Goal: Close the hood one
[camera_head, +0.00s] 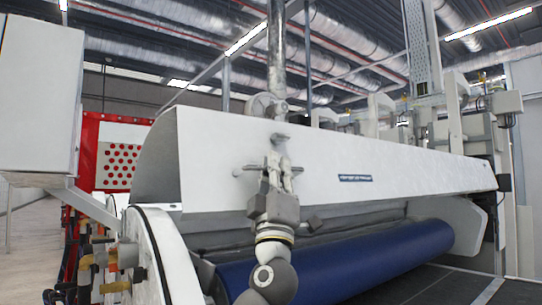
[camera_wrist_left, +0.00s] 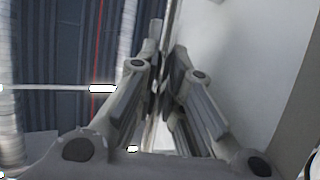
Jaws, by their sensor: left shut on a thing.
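The hood (camera_head: 340,165) is a long white cover across the machine in the head view. It stands raised, with a gap between its lower edge and the blue roller (camera_head: 380,260). My left gripper (camera_head: 280,160) is at the hood's front face, left of its middle. Its fingers are shut on the hood's handle (camera_head: 247,169), which is mostly hidden behind them. In the left wrist view the fingers (camera_wrist_left: 160,75) come close together around a thin bar, with the white hood surface (camera_wrist_left: 240,60) to the right. My right gripper is not in view.
A white box (camera_head: 40,95) hangs at the upper left. A dark flat conveyor (camera_head: 430,288) lies at the lower right. Pipes and lights run overhead.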

